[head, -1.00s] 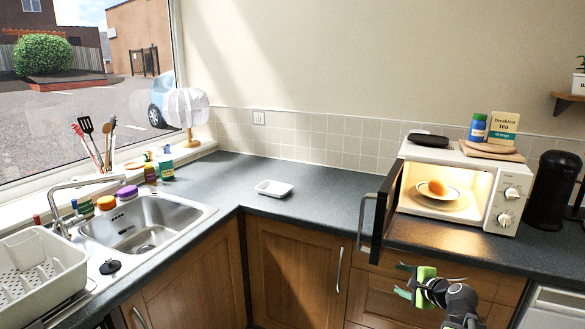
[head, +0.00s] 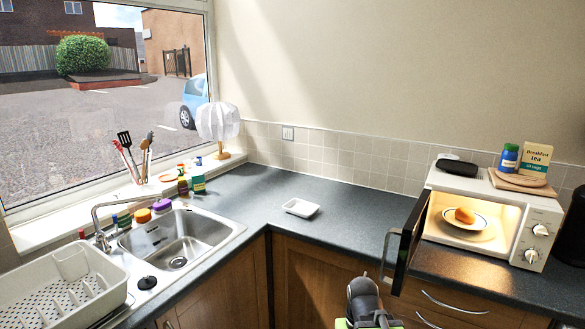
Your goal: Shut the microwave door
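The white microwave (head: 535,262) stands on the right part of the counter. Its dark door (head: 408,240) is hinged at the left and stands open, swung out towards me, with its handle (head: 386,257) on the near edge. Inside, lit warm, a plate (head: 477,225) holds an orange-brown round food item (head: 464,215). My gripper (head: 368,322) shows at the bottom edge of the head view, below and a little left of the door, apart from it in the picture. Only part of its green body and my dark wrist show; its fingertips are out of frame.
On the microwave lie a black item (head: 457,166) and a wooden board (head: 522,184) with a blue jar (head: 509,157) and a tea box (head: 536,158). A small white dish (head: 300,208) sits on the counter (head: 345,225), mostly clear left of the door. Sink (head: 188,235) and rack (head: 75,290) are left.

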